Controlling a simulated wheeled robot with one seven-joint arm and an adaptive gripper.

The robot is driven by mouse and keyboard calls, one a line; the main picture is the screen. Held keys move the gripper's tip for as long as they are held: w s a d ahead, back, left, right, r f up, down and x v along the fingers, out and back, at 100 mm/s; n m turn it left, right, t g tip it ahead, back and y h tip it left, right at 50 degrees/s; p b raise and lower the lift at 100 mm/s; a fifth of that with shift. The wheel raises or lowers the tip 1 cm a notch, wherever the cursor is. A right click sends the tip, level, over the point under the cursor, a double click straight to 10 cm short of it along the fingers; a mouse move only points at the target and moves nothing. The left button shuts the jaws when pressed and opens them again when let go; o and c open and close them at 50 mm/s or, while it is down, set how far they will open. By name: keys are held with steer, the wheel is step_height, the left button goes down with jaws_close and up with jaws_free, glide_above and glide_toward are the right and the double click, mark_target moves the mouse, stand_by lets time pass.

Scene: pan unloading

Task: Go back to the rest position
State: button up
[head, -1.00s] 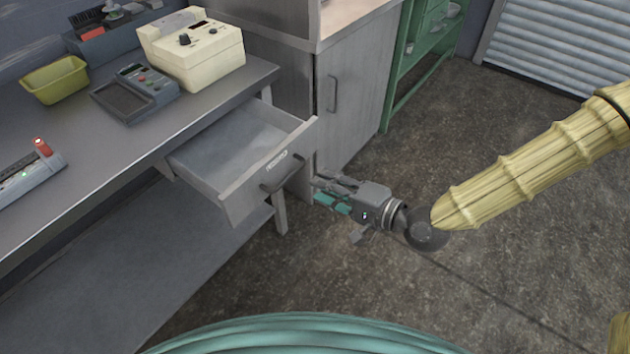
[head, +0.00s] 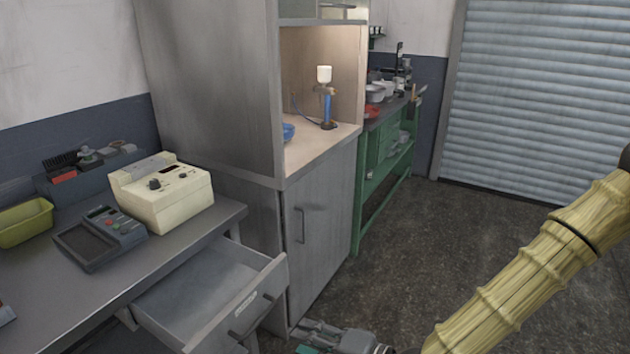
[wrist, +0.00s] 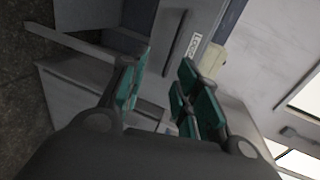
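My gripper (head: 318,345) is at the bottom edge of the head view, mostly cut off, just right of the open drawer. In the wrist view my gripper (wrist: 160,95) shows its teal-padded fingers apart, with nothing between them. The drawer (head: 215,300) under the grey bench is pulled out and looks empty. The gripper looks apart from its handle (head: 250,317).
The grey bench (head: 175,250) holds a cream device (head: 165,195), a dark scale (head: 100,238) and a yellow-green bin (head: 25,222). A grey cabinet (head: 318,225) stands right of the drawer, with a green workbench (head: 385,165) behind it. The floor (head: 430,240) at right is clear.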

steer(key=s+d+f+n+g+h+p, duration=0.1)
steer(key=s+d+f+h, duration=0.1)
steer(key=f, duration=0.3)
steer(key=s+d+f+g+h+p, duration=0.1)
steer(key=s+f, duration=0.2)
steer(key=f, duration=0.3)
steer(key=s+d+f+n+g+h+p, duration=0.2)
steer(key=s+d+f+h, duration=0.3)
steer(key=d, duration=0.5)
steer(key=s+d+f+n+g+h+p, duration=0.2)
steer(key=s+d+f+h, duration=0.3)
steer(key=s+d+f, duration=0.4)
steer(key=s+d+g, duration=0.1)
steer(key=s+d, duration=0.1)
steer(key=s, duration=0.1)
steer(key=shift+s+f+n+g, duration=0.15)
steer(key=shift+n+g, duration=0.15)
